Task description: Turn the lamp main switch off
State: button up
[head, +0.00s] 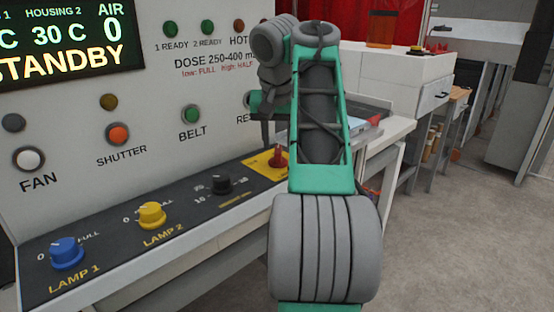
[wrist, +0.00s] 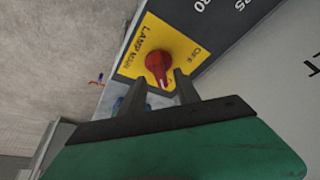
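The lamp main switch is a red knob (wrist: 158,66) on a yellow plate (wrist: 134,64) marked LAMP MAIN and OFF in the wrist view. Its white pointer mark faces toward my fingers, away from the OFF label. In the head view the red knob (head: 278,157) stands on the yellow plate (head: 258,164) at the right end of the dark control panel, partly hidden by my arm. My gripper (wrist: 164,82) is open, its two dark fingers apart, with the near end of the knob showing between the tips. I cannot tell whether they touch it.
The sloping panel also carries a blue LAMP 1 knob (head: 67,252), a yellow LAMP 2 knob (head: 151,215) and a black knob (head: 221,183). Buttons and a STANDBY display (head: 70,45) are on the wall behind. Open floor (head: 460,220) lies to the right.

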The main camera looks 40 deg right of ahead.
jog(key=shift+b+x, duration=0.4)
jog(key=shift+x, duration=0.75)
grip_shut()
